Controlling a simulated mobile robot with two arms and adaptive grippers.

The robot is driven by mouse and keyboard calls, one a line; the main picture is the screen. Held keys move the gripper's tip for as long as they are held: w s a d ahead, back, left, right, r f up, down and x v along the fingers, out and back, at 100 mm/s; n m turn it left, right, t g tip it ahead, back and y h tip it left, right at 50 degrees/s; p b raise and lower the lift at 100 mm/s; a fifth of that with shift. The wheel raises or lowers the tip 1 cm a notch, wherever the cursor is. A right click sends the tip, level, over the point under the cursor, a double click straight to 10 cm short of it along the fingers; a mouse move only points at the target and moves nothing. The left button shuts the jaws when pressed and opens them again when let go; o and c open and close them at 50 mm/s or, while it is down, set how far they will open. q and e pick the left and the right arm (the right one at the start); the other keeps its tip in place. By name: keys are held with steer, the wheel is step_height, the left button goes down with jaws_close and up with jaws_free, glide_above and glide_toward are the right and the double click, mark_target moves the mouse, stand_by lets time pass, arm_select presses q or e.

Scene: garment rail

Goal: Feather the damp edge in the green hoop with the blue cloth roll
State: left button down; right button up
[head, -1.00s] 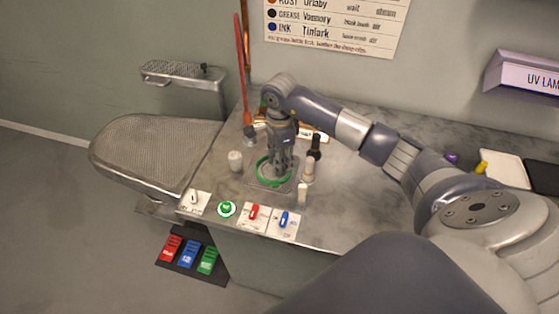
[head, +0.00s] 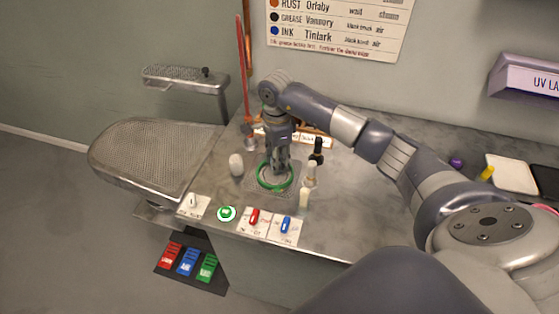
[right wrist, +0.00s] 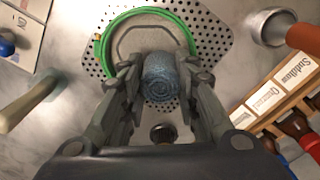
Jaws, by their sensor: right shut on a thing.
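The green hoop (head: 261,181) lies on a perforated metal plate (head: 252,190) on the bench. In the right wrist view the hoop (right wrist: 190,32) rings a pale grey cloth patch (right wrist: 135,38). My right gripper (head: 280,170) points down over the hoop. It is shut on the blue cloth roll (right wrist: 160,76), which stands between its fingers at the hoop's near side in the wrist view. The roll hides part of the hoop and patch. My left gripper is out of view.
A white rounded item (head: 236,165) stands left of the hoop, and bottles (head: 317,152) stand right of it. Red and blue switches (head: 285,224) and a green button (head: 227,213) line the front edge. A mesh pressing board (head: 150,155) is at the left.

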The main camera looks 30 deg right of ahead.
steer(key=shift+w+a, duration=0.45)
steer(key=shift+a, duration=0.4)
steer(key=shift+a, duration=0.15)
steer(key=shift+s+a, duration=0.25)
steer(key=shift+a, duration=0.15)
steer(key=shift+s+a, duration=0.3)
steer(key=shift+s, duration=0.35)
steer(key=shift+s+d, duration=0.1)
steer(key=shift+s, duration=0.45)
steer(key=shift+s+d, duration=0.4)
steer(key=shift+d, duration=0.05)
steer(key=shift+d, duration=0.1)
